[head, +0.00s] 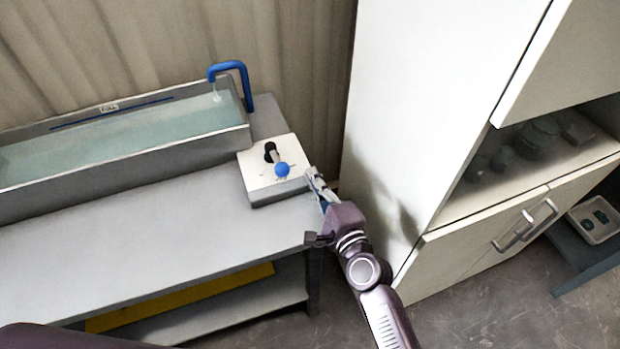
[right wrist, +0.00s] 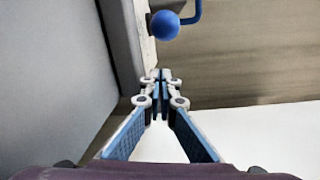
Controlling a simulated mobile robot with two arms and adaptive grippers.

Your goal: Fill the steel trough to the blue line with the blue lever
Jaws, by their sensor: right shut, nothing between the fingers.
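The steel trough (head: 190,148) stands on the bench at the left and holds pale blue-green water (head: 120,132). The blue line (head: 75,123) shows on its back wall, a little above the water surface. A blue spout (head: 246,80) hangs over the trough's right end, with a pale streak and white spot below its mouth. The blue lever's ball knob (head: 282,169) sits on a white control box; it also shows in the right wrist view (right wrist: 165,25). My right gripper (head: 311,174) is shut and empty, just right of the box, apart from the knob. My left gripper is out of view.
The control box (head: 258,182) also carries a black knob (head: 270,150). A white cabinet (head: 430,100) stands close on the right, with glassware on its open shelf. The bench top (head: 120,235) before the trough is clear. A tray (head: 600,222) lies at far right.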

